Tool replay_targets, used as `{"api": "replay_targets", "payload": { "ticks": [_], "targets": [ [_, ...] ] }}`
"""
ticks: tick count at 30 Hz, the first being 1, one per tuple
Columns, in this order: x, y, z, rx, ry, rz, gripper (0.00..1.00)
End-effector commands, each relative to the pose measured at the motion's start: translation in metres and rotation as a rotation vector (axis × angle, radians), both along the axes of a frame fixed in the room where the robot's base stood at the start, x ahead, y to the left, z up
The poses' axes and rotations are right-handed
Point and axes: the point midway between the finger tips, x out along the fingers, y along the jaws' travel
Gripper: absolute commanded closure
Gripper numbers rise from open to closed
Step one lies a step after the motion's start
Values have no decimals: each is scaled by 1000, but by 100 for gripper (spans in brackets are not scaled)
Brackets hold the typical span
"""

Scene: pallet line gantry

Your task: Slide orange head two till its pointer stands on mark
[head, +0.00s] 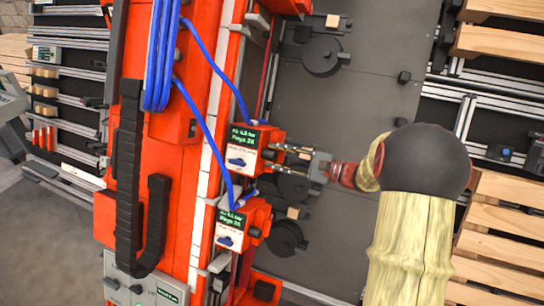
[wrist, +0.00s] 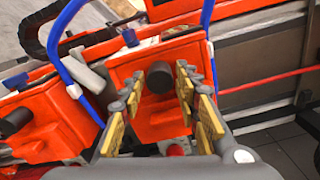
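Two orange heads with dark-green labels sit on the orange gantry beam in the head view, the upper one (head: 262,138) and the lower one (head: 236,240). The labels are too small to tell which is head two. My gripper (head: 277,151) is at the right side of the upper head. In the wrist view my gripper (wrist: 170,95) is open, its yellow-padded fingers spread before an orange head (wrist: 125,70) with a dark round knob (wrist: 158,80). I cannot tell whether they touch the knob. A pale scale strip (head: 205,160) runs along the beam. Pointer and mark cannot be made out.
Blue hoses (head: 207,85) loop down to both heads. A black cable chain (head: 128,180) hangs on the beam's left. Dark round parts (head: 321,56) lie on the grey panel (head: 370,75). Wooden pallets (head: 500,205) stand at the right.

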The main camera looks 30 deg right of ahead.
Motion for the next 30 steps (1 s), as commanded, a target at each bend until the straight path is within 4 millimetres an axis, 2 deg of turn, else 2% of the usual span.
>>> {"api": "replay_targets", "payload": {
  "ticks": [5, 13, 30],
  "targets": [
    [10, 8, 0, 0, -1, 1, 68],
    [11, 9, 0, 0, 1, -1, 68],
    [11, 9, 0, 0, 1, 1, 99]
  ]
}}
